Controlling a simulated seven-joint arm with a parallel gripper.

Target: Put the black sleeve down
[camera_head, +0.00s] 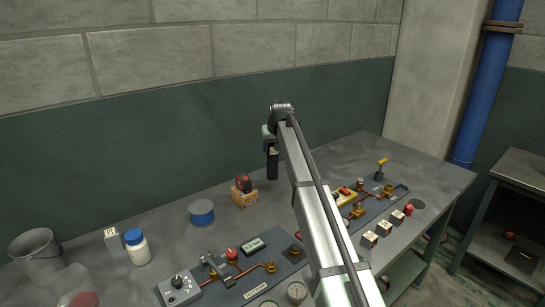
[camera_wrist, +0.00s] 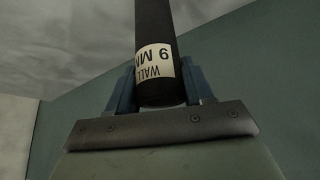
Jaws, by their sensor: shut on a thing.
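The black sleeve (camera_wrist: 156,28) is a dark tube with a white label that reads "WALL 9 MM". In the wrist view it stands between the two blue fingers of my gripper (camera_wrist: 158,88), which is shut on it. In the head view the sleeve (camera_head: 272,163) hangs upright below the end of my arm, near the back of the workbench (camera_head: 335,155). The gripper's fingers are mostly hidden there by my arm. I cannot tell whether the sleeve's lower end touches the bench.
A red-and-black item on a small wooden block (camera_head: 245,198) stands left of the sleeve. A blue tin (camera_head: 201,212), a white bottle with blue cap (camera_head: 138,248) and a grey bucket (camera_head: 38,255) stand further left. Panels with copper pipes (camera_head: 235,275) fill the front. The back right bench is clear.

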